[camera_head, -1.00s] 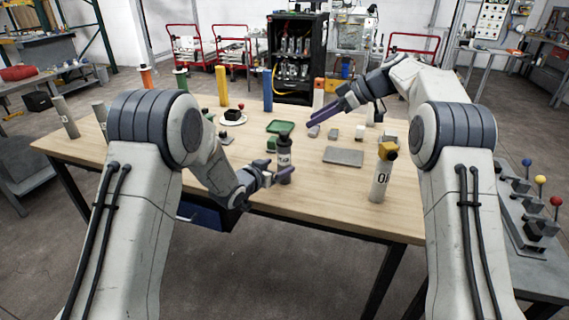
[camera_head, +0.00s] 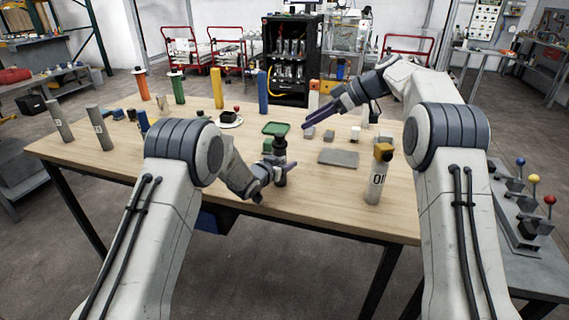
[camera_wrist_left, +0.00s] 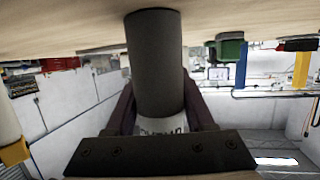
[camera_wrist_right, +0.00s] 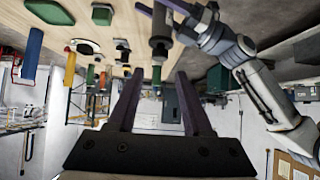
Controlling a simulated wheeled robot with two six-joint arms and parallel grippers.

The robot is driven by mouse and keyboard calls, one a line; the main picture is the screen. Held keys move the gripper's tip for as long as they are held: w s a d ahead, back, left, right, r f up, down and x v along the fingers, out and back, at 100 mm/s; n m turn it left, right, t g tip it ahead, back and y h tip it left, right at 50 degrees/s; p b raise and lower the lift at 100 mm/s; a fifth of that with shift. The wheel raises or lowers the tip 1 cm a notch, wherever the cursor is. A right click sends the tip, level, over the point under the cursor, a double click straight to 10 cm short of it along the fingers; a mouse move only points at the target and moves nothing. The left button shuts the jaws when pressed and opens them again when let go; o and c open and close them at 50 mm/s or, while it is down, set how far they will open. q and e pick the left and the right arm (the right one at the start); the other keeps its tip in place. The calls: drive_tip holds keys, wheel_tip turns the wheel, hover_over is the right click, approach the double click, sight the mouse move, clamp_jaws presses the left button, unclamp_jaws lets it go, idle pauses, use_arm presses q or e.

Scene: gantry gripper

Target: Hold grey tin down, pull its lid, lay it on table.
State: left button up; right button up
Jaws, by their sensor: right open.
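The grey tin (camera_head: 280,160) stands upright near the table's front edge, its dark lid (camera_head: 280,142) on top. My left gripper (camera_head: 277,173) is at the tin's body. In the left wrist view the tin (camera_wrist_left: 156,70) sits between the two fingers, which appear closed on its sides; part of its white label is hidden by the gripper base. My right gripper (camera_head: 309,115) is open and empty, above the table behind and to the right of the tin. The right wrist view shows the tin's lid (camera_wrist_right: 159,48) beyond its spread fingers, near the left gripper.
A grey plate (camera_head: 338,157) lies right of the tin, and a labelled cylinder with a yellow-brown top (camera_head: 378,178) stands further right. A green tray (camera_head: 276,128) is behind the tin. Several small blocks and coloured posts stand towards the back. The table's front left is clear.

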use_arm(q)
drive_tip(key=c, duration=0.5)
clamp_jaws()
use_arm(e)
drive_tip(key=o, duration=0.8)
drive_tip(key=shift+a, duration=0.1)
drive_tip(key=shift+c, duration=0.2)
drive_tip(key=m+t+h, duration=0.2)
drive_tip(key=m+h, duration=0.7)
drive_tip(key=m, duration=0.4)
approach(280, 135)
drive_tip(key=shift+m, duration=0.3)
drive_tip(key=x, duration=1)
drive_tip(key=shift+w+f, duration=0.15)
drive_tip(key=shift+w, duration=0.05)
